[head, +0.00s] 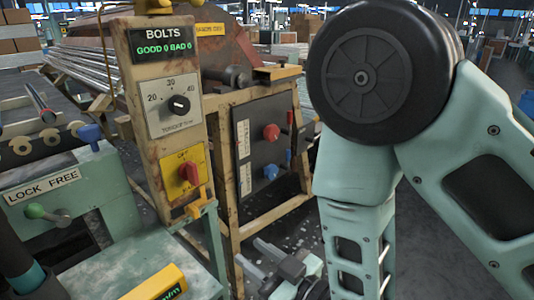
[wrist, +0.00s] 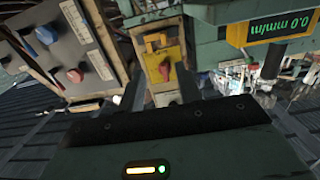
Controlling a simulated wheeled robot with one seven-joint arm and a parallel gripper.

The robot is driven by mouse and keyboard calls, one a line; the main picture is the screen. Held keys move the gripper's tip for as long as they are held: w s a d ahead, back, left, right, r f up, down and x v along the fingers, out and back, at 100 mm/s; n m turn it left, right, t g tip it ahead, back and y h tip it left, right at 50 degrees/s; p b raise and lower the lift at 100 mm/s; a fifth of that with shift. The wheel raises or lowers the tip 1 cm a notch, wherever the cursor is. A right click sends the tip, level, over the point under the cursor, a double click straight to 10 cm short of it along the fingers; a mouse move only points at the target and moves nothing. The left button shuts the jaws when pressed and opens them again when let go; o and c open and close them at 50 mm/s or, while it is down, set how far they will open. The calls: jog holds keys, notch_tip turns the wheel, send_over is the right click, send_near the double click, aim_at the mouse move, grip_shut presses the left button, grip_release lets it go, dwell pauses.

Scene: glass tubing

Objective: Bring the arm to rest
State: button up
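My arm (head: 355,205) fills the right of the head view, folded at a big dark round joint, with its lower link hanging down. My gripper (head: 248,250) is low in the head view, near the floor in front of the wooden-framed stand. In the wrist view my gripper (wrist: 160,90) shows two dark fingers standing apart with nothing held between them. The gripper is open and touches nothing that I can see. Its underside is out of sight.
A post carries a BOLTS display (head: 163,40), a torque dial (head: 179,104) and a yellow switch plate (head: 184,172). A dark panel (head: 266,150) with red and blue knobs stands behind. A green machine marked LOCK FREE (head: 42,186) is at left. A yellow gauge (wrist: 281,27) is upper right.

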jog(key=s+d+r+m+g+h, duration=0.1)
jog(key=s+d+r+g+h, duration=0.2)
jog(key=s+d+g+h, duration=0.4)
jog(key=s+d+r+m+g+h, duration=0.1)
jog(key=s+d+r+g+h, duration=0.4)
jog(key=d, duration=0.5)
notch_tip(320, 180, up, 20)
jog(key=s+p, duration=0.1)
jog(key=p, duration=2)
jog(key=shift+s+a+h+p, duration=0.15)
jog(key=shift+s+h+p, duration=0.05)
jog(key=shift+h+p, duration=0.2)
jog(key=shift+r, duration=0.1)
